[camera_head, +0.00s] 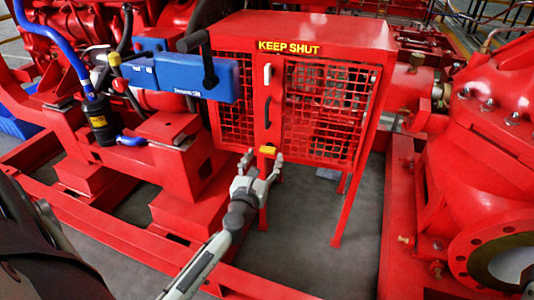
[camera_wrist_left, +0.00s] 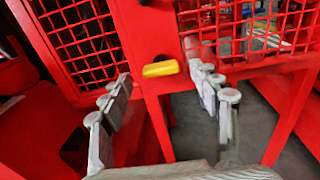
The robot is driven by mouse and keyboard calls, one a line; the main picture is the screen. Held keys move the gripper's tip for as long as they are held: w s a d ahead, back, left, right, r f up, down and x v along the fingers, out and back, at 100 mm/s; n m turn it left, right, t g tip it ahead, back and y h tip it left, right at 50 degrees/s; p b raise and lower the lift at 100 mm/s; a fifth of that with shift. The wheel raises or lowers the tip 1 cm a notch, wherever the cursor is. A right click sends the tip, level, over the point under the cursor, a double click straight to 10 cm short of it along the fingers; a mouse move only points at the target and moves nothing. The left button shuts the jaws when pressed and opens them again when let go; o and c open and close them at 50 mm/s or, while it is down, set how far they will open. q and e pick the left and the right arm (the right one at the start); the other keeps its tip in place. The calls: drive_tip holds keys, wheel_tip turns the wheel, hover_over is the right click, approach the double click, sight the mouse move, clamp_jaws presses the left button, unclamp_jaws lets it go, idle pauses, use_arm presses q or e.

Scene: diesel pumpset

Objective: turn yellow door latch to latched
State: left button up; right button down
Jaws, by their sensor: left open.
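The yellow door latch (camera_head: 268,150) is a small bar low on the red centre post of the caged guard's front. It lies roughly level, under the KEEP SHUT sign. In the left wrist view the latch (camera_wrist_left: 160,69) is a yellow bar just beyond my fingers, below a dark hole. My left gripper (camera_head: 261,170) is open and empty, just below and in front of the latch. In the left wrist view its fingers (camera_wrist_left: 165,95) stand apart on either side of the latch, with no contact visible. My right gripper is not in view.
The red mesh guard (camera_head: 330,100) has a white handle (camera_head: 267,74) and a dark handle (camera_head: 266,112) on its post. A blue box (camera_head: 195,75) juts out at its upper left. Red frame rails and pump parts (camera_head: 480,150) flank it. Grey floor (camera_head: 310,215) is open beneath the guard.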

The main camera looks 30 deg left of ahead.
sight(268, 149)
use_arm(q)
drive_tip(key=shift+x, duration=1.15)
drive_tip(key=c, duration=1.2)
drive_tip(key=shift+o, duration=0.2)
